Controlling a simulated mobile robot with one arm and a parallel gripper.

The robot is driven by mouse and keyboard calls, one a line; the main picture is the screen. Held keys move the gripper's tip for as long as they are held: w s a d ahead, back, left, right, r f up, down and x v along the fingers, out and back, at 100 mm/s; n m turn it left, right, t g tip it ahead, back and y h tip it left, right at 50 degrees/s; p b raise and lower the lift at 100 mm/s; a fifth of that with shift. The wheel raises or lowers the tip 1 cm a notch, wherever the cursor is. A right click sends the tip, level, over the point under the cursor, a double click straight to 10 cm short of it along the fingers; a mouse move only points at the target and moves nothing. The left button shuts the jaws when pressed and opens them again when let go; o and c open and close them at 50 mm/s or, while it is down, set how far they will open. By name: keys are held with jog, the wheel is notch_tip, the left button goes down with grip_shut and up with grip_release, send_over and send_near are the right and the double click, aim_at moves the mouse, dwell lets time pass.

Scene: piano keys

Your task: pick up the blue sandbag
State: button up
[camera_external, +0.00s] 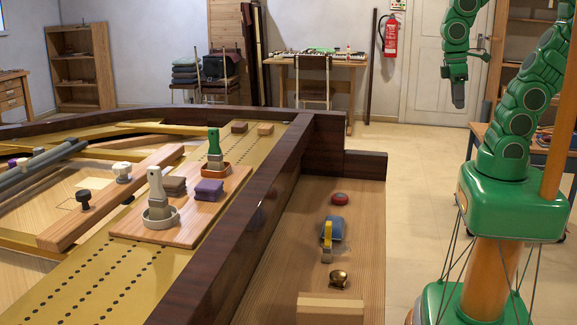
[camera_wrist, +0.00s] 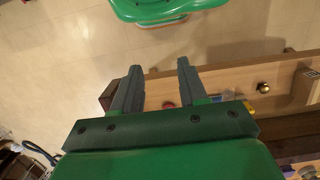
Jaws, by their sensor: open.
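A blue object (camera_external: 336,226), which looks like the blue sandbag, lies on the wooden ledge beside the dark rail. A yellow item (camera_external: 327,236) is against its left side, and I cannot tell if they touch. In the wrist view, a small bit of blue (camera_wrist: 227,94) shows just beyond the right finger, mostly hidden by my gripper's body. My gripper (camera_external: 458,100) hangs pointing down in the external view, high above the floor and to the right of the ledge. Its two fingers (camera_wrist: 158,76) are apart with nothing between them in the wrist view.
On the ledge are a red round tin (camera_external: 340,198), a brass bell-like piece (camera_external: 339,278) and a wooden block (camera_external: 331,308). The dark rail (camera_external: 290,170) rises along the ledge's left. Purple folded pieces (camera_external: 208,189) lie on a board beyond it. The floor between ledge and base is clear.

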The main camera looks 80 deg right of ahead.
jog(key=o, duration=1)
